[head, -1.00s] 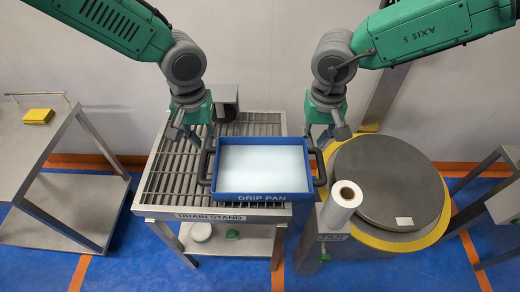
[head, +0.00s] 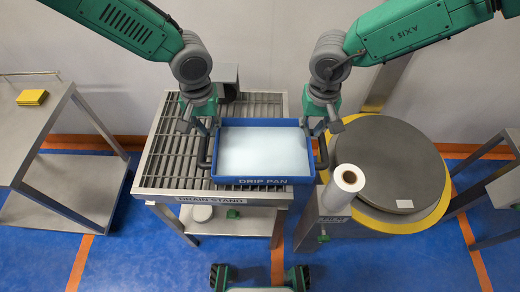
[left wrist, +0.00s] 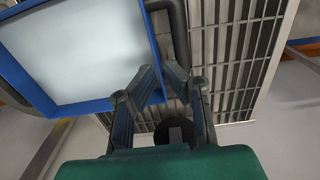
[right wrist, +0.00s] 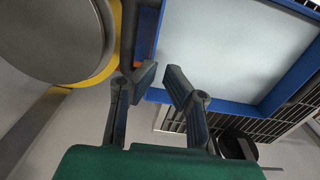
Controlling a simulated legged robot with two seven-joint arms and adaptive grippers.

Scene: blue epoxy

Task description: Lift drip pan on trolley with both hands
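The drip pan (head: 262,182) is a shallow blue tray with a pale inside and a dark handle at each side. I cannot tell whether either touches.
A round grey drum top (head: 390,165) with a yellow rim stands close at right. A white roll (head: 345,182) stands in front of it. A metal table (head: 25,130) with a yellow block (head: 32,97) is at left.

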